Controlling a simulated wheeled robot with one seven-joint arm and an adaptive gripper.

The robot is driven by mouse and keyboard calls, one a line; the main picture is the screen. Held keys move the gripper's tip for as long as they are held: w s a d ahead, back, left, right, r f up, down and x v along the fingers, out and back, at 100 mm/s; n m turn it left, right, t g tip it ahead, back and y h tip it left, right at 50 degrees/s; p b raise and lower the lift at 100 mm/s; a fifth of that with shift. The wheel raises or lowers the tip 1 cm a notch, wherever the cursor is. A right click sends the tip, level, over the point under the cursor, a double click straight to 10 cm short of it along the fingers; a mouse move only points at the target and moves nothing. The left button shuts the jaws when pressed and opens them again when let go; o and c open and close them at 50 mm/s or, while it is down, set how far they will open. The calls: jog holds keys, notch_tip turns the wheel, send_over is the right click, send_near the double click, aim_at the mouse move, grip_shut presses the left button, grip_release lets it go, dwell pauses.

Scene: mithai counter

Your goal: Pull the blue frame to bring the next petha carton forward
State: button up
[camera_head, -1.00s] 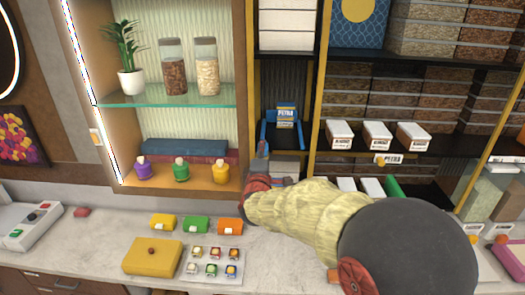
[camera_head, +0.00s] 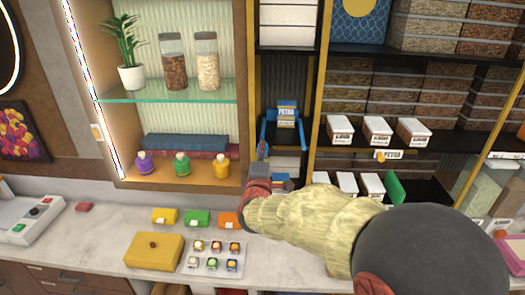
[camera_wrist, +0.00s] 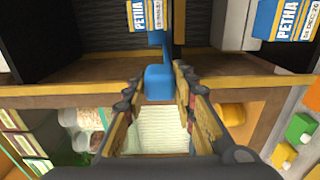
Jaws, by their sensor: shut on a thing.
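The blue frame (camera_head: 268,134) stands in the narrow dark bay between two yellow posts. A petha carton (camera_head: 286,113), blue, white and orange, is upright at it. In the wrist view the frame's blue handle (camera_wrist: 159,82) lies between my fingertips, with a blue stem running up toward a petha carton (camera_wrist: 145,18). My gripper (camera_head: 261,160) is shut on this handle; it also shows in the wrist view (camera_wrist: 158,88). Another petha carton (camera_wrist: 285,18) shows at the upper right there. My arm hides the bay's lower part in the head view.
White cartons (camera_head: 376,130) stand on the shelf to the right. Colored bottles (camera_head: 181,170) stand in the lit niche at left. The counter below holds small colored boxes (camera_head: 197,218), a yellow box (camera_head: 153,251) and a sweets tray (camera_head: 213,262).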

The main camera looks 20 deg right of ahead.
jog(key=p+v, duration=0.2)
jog(key=v, duration=0.7)
jog(key=shift+p, duration=0.3)
jog(key=o, duration=2)
dwell(0.5)
jog(key=shift+o, duration=0.3)
jog(key=shift+s+a, duration=0.1)
jog(key=shift+s, duration=0.05)
jog(key=p+v, duration=0.3)
jog(key=v, duration=0.5)
dwell(0.4)
dwell(0.3)
